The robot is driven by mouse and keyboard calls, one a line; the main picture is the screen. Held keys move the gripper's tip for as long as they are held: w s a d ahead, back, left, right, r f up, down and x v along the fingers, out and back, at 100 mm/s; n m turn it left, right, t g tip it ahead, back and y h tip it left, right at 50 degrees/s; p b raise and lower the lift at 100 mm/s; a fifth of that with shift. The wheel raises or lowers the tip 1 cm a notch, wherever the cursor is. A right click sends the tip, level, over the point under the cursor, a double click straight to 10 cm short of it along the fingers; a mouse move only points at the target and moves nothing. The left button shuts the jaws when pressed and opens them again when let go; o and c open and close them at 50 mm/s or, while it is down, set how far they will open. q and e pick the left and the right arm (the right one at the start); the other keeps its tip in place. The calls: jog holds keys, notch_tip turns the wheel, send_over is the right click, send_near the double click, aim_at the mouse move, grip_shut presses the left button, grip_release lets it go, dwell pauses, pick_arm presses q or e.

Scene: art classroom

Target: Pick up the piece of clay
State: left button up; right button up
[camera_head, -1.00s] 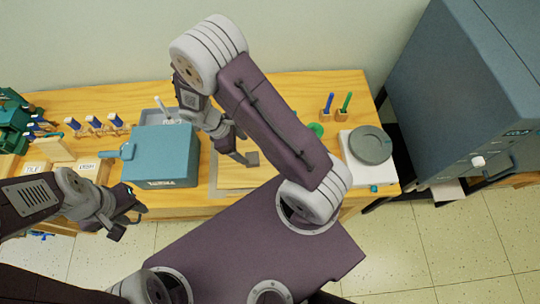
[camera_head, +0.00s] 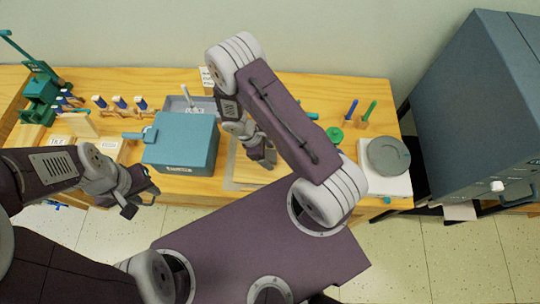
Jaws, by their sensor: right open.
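I cannot make out a piece of clay for sure. My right gripper (camera_head: 262,158) is over the pale board (camera_head: 236,181) in the middle of the table, open, pointing down. Its wrist and the purple arm link hide part of the board and the table behind it. A small green round thing (camera_head: 335,134) lies to the right of that arm; I cannot tell whether it is clay. My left gripper (camera_head: 140,199) is open and empty, over the table's front edge, left of the board.
A teal box (camera_head: 180,143) stands left of the board, with a grey tray (camera_head: 207,104) behind it. Tools in holders stand at left and right. A grey disc (camera_head: 388,155) sits on a white base at right. A large grey cabinet (camera_head: 470,100) is beyond the table's right end.

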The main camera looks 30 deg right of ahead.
jog(key=shift+a, duration=0.1)
grip_shut()
jog(key=shift+r, duration=0.15)
